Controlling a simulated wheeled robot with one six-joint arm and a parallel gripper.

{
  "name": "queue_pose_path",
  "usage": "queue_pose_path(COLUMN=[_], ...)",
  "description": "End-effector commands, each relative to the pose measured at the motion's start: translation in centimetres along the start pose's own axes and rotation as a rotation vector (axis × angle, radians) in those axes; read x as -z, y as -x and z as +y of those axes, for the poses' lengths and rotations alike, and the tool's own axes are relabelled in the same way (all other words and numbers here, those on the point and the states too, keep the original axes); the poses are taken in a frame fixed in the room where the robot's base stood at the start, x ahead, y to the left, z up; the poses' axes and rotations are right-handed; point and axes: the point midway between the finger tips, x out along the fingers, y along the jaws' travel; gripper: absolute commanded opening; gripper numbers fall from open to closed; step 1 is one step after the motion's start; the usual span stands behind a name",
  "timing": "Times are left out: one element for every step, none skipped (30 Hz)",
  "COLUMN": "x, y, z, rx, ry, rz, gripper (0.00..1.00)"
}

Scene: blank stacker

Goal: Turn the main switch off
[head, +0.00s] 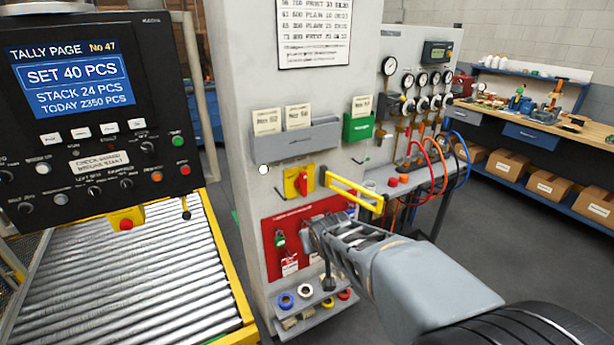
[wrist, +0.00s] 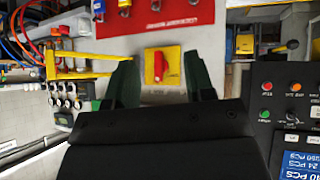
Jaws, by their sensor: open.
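The main switch (head: 301,181) is a red handle on a yellow plate, on the grey cabinet's front below the paper holders. Its handle looks upright. In the upside-down wrist view, the switch (wrist: 158,67) shows between my two dark fingers, beyond them. My gripper (head: 312,228) is open and empty. In the head view it is over the red lockout board, below and slightly right of the switch. In the wrist view, my gripper (wrist: 161,72) shows a finger on each side of the switch. I see no contact with the handle.
A yellow bar (head: 352,188) sticks out right of the switch. The red lockout board (head: 268,228) holds padlocks and tags, with a small shelf (head: 318,297) of rolls below. A control panel (head: 90,110) and roller conveyor (head: 130,275) stand left; gauges (head: 420,80) and hoses are right.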

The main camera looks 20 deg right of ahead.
Motion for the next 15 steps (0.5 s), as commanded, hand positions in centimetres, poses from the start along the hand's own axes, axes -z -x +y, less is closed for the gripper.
queue_pose_path(x=[1.9, 3.0, 4.3, 5.1, 5.9, 6.7, 7.3, 7.7, 8.2, 8.4, 8.6, 8.8, 8.9, 8.9, 8.9], y=[-1.6, -2.6, -3.7, -4.5, -5.3, -6.2, -6.8, -7.3, -8.0, -8.4, -8.8, -9.1, -9.4, -9.6, -9.8], z=[1.4, 2.1, 3.0, 3.5, 4.0, 4.7, 5.1, 5.5, 5.9, 6.2, 6.5, 6.7, 6.9, 7.0, 7.2], rx=[-0.015, -0.019, -0.019, -0.013, -0.006, 0.007, 0.020, 0.034, 0.055, 0.072, 0.089, 0.113, 0.130, 0.147, 0.168], ry=[-0.002, -0.001, 0.001, 0.005, 0.008, 0.009, 0.011, 0.012, 0.011, 0.012, 0.011, 0.007, 0.006, 0.004, -0.001], rz=[0.071, 0.123, 0.192, 0.241, 0.289, 0.351, 0.395, 0.438, 0.490, 0.527, 0.562, 0.606, 0.635, 0.663, 0.694], gripper=[0.49, 0.49, 0.49, 0.49, 0.49, 0.49, 0.49, 0.49, 0.49, 0.49, 0.49, 0.49, 0.49, 0.49, 0.49])
